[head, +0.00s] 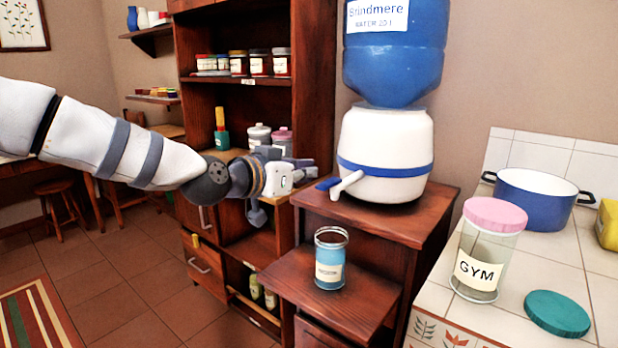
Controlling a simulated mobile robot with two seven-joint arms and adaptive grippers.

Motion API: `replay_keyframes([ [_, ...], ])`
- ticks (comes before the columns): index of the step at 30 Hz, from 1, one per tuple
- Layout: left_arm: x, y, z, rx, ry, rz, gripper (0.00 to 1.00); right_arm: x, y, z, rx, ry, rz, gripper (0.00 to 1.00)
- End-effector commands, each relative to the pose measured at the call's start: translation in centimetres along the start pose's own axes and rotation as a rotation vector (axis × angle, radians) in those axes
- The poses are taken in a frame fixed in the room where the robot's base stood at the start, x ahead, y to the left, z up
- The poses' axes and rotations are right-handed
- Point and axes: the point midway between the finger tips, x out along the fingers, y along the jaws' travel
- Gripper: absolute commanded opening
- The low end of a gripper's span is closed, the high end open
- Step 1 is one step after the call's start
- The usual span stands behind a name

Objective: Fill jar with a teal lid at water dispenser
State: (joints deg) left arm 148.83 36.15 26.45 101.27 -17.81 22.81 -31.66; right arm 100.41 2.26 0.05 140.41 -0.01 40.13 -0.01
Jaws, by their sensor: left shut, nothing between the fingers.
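A glass jar (330,272) stands upright and lidless on the lower wooden step of the dispenser stand. It has a cream label and looks filled with blue liquid to a good part of its height. The teal lid (557,313) lies apart on the tiled counter at the lower right. The water dispenser (386,140) is white with a blue band and a blue bottle on top. Its tap (346,184), with a blue lever end, points left above the jar. My left gripper (308,164) is shut and empty, just left of the tap and above it. My right gripper is out of view.
A GYM jar (484,250) with a pink lid stands on the tiled counter (435,298), near a blue pot (535,200) and a yellow item (608,224). A wooden cabinet (315,80) with several jars stands behind my left arm.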

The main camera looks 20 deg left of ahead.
Motion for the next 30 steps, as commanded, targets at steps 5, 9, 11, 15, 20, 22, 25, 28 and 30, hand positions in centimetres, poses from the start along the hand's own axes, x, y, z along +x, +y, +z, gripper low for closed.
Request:
replay_keyframes([
  [5,-4.0,0.0,1.9,-0.003,-0.006,0.002,0.00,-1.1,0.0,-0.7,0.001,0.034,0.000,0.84],
  [9,-6.0,0.0,2.8,-0.002,-0.006,0.002,0.00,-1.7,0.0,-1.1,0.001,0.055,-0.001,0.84],
  [11,-6.6,0.0,3.1,-0.003,-0.008,0.001,0.00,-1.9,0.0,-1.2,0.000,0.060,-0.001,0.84],
  [15,-7.1,0.0,3.6,-0.003,-0.011,0.003,0.00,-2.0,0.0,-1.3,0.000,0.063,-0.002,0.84],
  [20,-7.1,0.0,3.8,-0.004,-0.013,0.003,0.00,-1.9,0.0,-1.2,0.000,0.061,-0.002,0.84],
  [22,-7.0,0.0,3.8,-0.004,-0.014,0.003,0.00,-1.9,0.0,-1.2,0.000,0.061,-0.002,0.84],
  [25,-7.0,0.0,3.8,-0.004,-0.013,0.003,0.00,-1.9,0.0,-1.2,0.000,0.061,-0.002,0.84],
  [28,-7.0,0.1,3.9,-0.005,-0.017,0.003,0.00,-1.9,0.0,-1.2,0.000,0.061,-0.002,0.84],
  [30,-6.9,0.6,5.7,-0.018,-0.055,0.010,0.00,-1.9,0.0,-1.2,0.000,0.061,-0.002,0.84],
])
